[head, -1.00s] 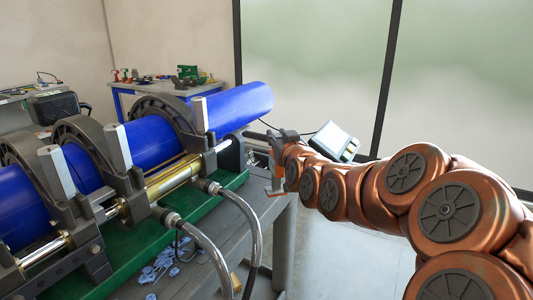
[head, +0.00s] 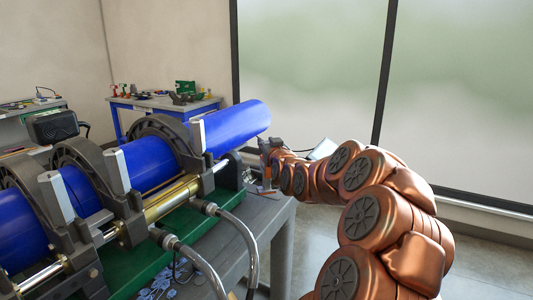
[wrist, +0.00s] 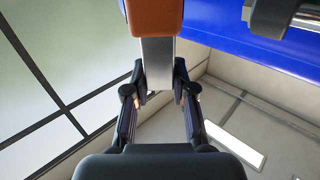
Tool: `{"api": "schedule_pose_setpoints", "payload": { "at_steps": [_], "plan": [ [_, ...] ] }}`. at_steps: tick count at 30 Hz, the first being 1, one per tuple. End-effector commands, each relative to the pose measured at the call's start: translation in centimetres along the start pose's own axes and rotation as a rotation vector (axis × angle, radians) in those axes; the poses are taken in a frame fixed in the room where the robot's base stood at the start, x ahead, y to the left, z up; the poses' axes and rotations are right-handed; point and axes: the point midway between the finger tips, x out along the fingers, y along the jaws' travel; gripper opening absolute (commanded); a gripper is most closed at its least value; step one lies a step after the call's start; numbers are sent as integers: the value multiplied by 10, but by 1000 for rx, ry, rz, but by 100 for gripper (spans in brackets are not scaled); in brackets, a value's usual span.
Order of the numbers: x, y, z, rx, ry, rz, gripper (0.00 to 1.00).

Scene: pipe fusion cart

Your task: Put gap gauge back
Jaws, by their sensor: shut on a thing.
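The gap gauge has an orange block (wrist: 155,16) and a flat silver strip (wrist: 158,62), seen at the top middle of the wrist view. My gripper (wrist: 159,72) is shut on the silver strip, with one finger on each side. In the head view, my gripper (head: 270,148) is beside the right end of the blue pipe, near the bench's far right corner. The gauge is small and partly hidden there. The blue pipe (head: 236,126) lies through the dark clamps of the fusion machine, and it also crosses the top right of the wrist view (wrist: 230,22).
The fusion machine's dark clamps (head: 165,130) and green base (head: 140,240) fill the left. Curved hoses (head: 240,228) rise in front. The grey bench top (head: 250,215) has bare room at its right. A blue-framed bench (head: 160,102) stands behind.

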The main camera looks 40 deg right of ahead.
Motion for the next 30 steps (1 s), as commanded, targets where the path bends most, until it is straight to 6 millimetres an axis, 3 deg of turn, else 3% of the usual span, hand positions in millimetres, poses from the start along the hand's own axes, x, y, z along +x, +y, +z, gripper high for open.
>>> {"api": "schedule_pose_setpoints", "payload": {
  "at_steps": [5,14,26,27,30],
  "plan": [
    [5,0,3,1,-1,-1,0],
    [5,0,36,2,-6,-1,0],
    [5,0,40,1,-1,-1,0],
    [5,0,40,1,-2,-1,28],
    [5,0,39,1,-2,-1,38]
  ]
}}
